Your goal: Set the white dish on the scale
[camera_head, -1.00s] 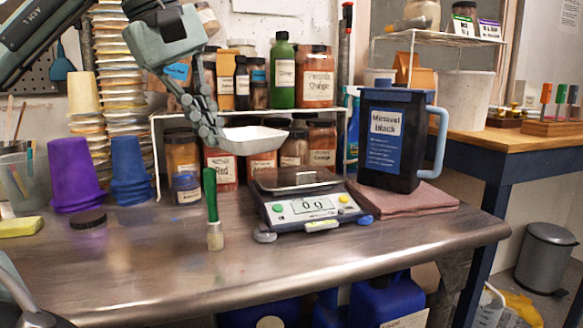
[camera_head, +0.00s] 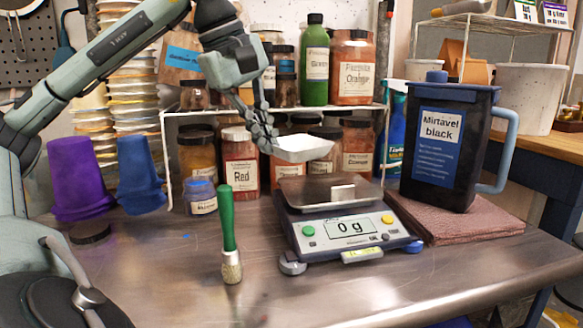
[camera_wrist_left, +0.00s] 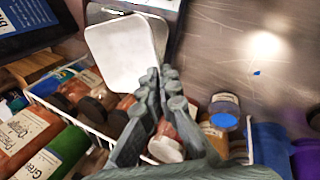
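The white dish (camera_head: 303,149) is a shallow square tray, held up by one edge in my left gripper (camera_head: 272,146). The gripper's fingers are closed on the dish's left side. The scale (camera_head: 345,232) stands on the metal table and reads 0 g. The dish hangs above the left back part of the scale's dark pan (camera_head: 310,196), apart from it and slightly tilted. In the left wrist view the dish (camera_wrist_left: 122,55) shows beyond the closed fingers (camera_wrist_left: 160,85) and hides part of the pan. My right gripper is not in view.
A rack with jars (camera_head: 239,160) stands close behind the dish. A black jug (camera_head: 438,148) stands on a folded cloth (camera_head: 480,215) right of the scale. A green-handled brush (camera_head: 228,235) stands upright left of the scale. Purple (camera_head: 80,180) and blue cups are further left.

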